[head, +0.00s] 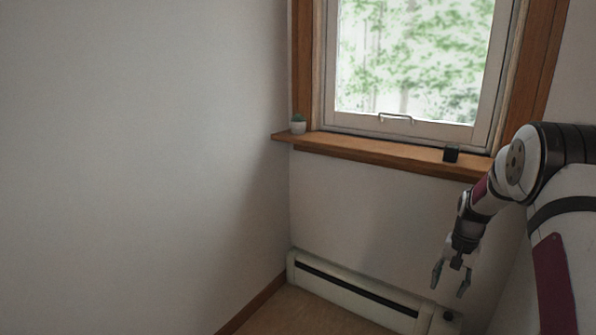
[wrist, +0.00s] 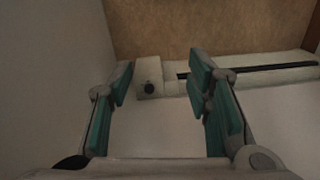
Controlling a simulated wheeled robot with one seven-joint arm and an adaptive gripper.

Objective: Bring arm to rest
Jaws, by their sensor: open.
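My gripper (head: 451,277) hangs at the lower right of the head view, pointing down at the end of my bent white and dark arm. It is in front of the wall below the window. In the wrist view my gripper (wrist: 165,85) shows two teal-padded fingers spread wide apart, with nothing between them but the heater, wall and floor beyond. It is open and empty.
A baseboard heater (head: 352,296) runs along the wall, also seen in the wrist view (wrist: 255,77). The wooden floor (head: 285,315) at lower middle is clear.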

